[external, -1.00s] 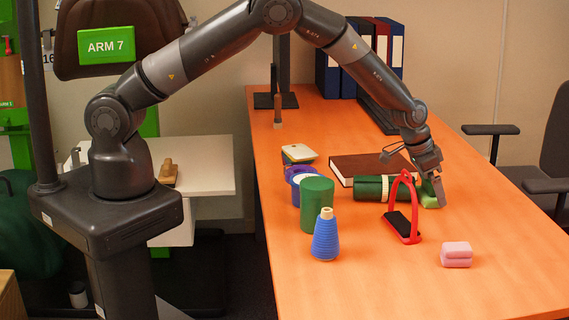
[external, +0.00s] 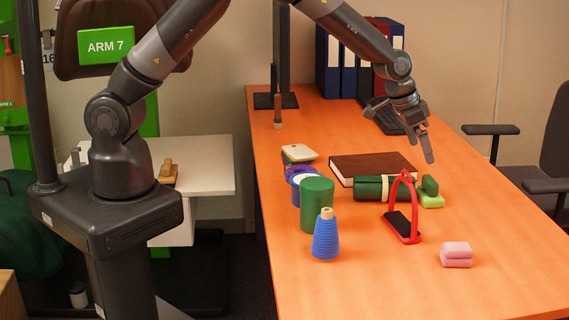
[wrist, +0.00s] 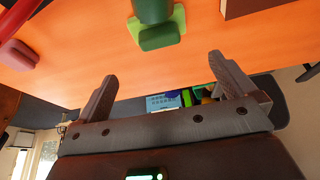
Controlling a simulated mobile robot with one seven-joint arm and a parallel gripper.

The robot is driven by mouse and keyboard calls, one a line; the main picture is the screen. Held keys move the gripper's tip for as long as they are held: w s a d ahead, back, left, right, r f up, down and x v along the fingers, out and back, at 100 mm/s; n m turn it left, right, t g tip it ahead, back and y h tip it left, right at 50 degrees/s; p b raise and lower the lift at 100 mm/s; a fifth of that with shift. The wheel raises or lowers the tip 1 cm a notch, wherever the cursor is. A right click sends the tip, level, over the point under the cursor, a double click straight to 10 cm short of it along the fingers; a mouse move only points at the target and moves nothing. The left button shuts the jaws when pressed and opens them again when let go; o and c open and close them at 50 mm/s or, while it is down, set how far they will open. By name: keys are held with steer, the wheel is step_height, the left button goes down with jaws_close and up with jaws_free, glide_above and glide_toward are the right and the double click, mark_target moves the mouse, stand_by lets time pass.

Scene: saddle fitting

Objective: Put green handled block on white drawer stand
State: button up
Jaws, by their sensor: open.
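The green handled block, with a light green base (external: 431,201) and a darker green upper part (external: 430,185), sits on the orange table at the right end of a dark green roll (external: 368,188). It also shows at the top of the wrist view (wrist: 160,36). My gripper (external: 424,145) is open and empty, above and behind the block in the external view. In the wrist view its two fingers (wrist: 163,70) are spread, with nothing between them. The white drawer stand (external: 210,172) is left of the table, with a wooden-handled piece (external: 168,171) on it.
A red-framed stand (external: 411,229) is close in front of the block. A pink block (external: 456,254), brown book (external: 372,167), green cylinder (external: 317,204) and blue ribbed cone (external: 325,238) are on the table. The right part of the table is clear.

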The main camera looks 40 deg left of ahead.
steer(key=s+a+r+n, duration=0.1)
steer(key=a+r, duration=0.5)
steer(key=a, duration=0.3)
steer(key=s+a+r+n+t, duration=0.1)
steer(key=a+r+n, duration=0.1)
steer(key=a+r, duration=0.65)
steer(key=s+a+r+n, duration=0.15)
steer(key=a+r, duration=0.35)
steer(key=a, duration=0.6)
steer(key=s+a+r+n+y, duration=0.1)
steer(key=s+a+n, duration=0.1)
steer(key=s+a, duration=0.8)
steer(key=s+a+r+n+t+y, duration=0.1)
steer(key=s+a+n+y, duration=0.1)
steer(key=s+a, duration=0.8)
steer(key=shift+s+a+r, duration=0.15)
steer(key=shift+s+a, duration=0.05)
steer(key=shift+s, duration=0.85)
steer(key=shift+n, duration=0.25)
